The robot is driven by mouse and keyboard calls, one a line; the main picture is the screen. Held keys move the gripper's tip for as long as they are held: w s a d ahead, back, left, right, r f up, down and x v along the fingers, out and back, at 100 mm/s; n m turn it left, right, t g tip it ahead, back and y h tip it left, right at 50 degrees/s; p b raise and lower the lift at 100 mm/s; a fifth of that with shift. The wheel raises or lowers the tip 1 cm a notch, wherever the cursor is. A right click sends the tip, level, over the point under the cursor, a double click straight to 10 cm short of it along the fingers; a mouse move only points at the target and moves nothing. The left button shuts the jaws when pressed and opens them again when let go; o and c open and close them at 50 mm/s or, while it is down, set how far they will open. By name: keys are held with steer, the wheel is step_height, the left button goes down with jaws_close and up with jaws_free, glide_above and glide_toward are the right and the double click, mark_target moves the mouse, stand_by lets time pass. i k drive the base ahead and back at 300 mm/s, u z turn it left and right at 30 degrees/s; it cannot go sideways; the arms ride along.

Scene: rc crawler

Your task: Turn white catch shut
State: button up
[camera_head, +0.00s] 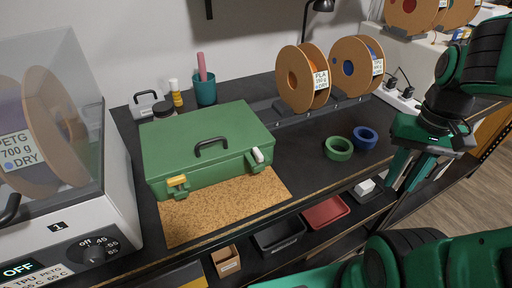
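A green case (204,142) with a dark handle on its lid sits closed on the bench, partly over a cork mat (225,208). The white catch (258,155) is on the right of the case's front face and looks tilted. A yellow catch (177,181) is on the left of the same face. My gripper (402,184) hangs at the right, past the bench's front edge and well apart from the case, pointing down. Its fingers are seen from the side, so I cannot tell whether it is open or shut.
A filament dryer (62,200) with a clear cover stands at the left. A red tray (325,212) and other bins sit below the bench edge.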

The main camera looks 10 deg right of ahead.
mark_target(259, 158)
steer(key=u, duration=0.65)
steer(key=k, duration=1.6)
steer(key=z, duration=0.65)
steer(key=i, duration=1.65)
